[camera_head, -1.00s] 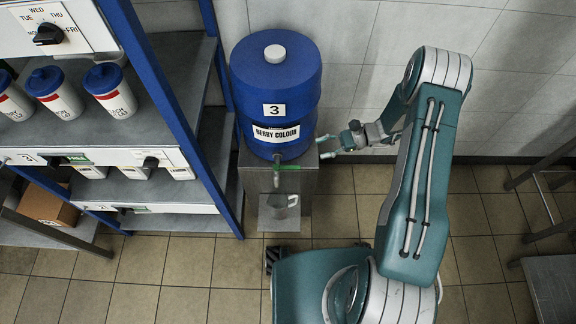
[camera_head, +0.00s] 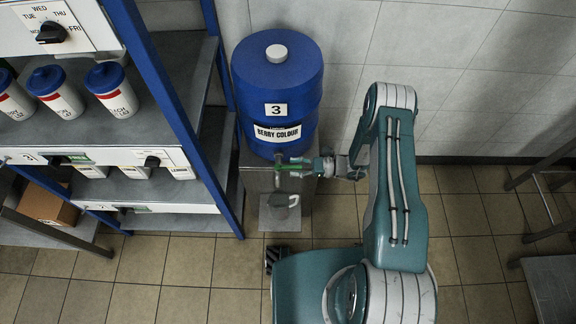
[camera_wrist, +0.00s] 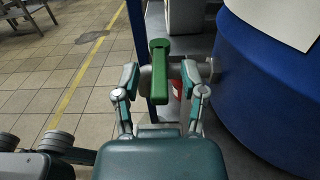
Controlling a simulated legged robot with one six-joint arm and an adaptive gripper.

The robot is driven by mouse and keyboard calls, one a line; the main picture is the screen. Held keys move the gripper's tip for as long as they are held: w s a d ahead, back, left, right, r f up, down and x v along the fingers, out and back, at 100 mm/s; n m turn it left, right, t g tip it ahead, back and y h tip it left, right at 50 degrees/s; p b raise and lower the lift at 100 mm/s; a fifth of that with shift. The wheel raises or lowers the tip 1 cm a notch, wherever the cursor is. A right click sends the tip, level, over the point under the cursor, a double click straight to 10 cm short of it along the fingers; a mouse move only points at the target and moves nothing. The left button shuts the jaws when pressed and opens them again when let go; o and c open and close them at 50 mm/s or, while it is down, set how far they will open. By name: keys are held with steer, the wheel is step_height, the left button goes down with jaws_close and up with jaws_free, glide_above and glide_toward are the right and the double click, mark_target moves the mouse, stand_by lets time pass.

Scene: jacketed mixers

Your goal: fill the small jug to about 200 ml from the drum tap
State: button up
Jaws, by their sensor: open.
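The blue drum (camera_head: 270,92), marked 3 and "BERRY COLOUR", stands on a grey metal stand (camera_head: 305,188). The tap's green handle (camera_wrist: 159,68) lies between the two fingers of my gripper (camera_wrist: 161,76) in the wrist view. The fingers are open, one on each side, with gaps showing. In the head view my gripper (camera_head: 297,165) is at the tap, under the drum's front, and partly covers it. The small grey jug (camera_head: 281,202) stands upright below the tap on a plate (camera_head: 280,224), its handle to the right. Its fill level cannot be read.
A blue-framed shelf (camera_head: 172,110) with white cups (camera_head: 113,95) stands close on the left. A metal rack or table (camera_head: 545,275) is at the far right. The wall is close behind the drum.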

steer(key=shift+w+a, duration=0.1)
steer(key=shift+a, duration=1.1)
jaws_close()
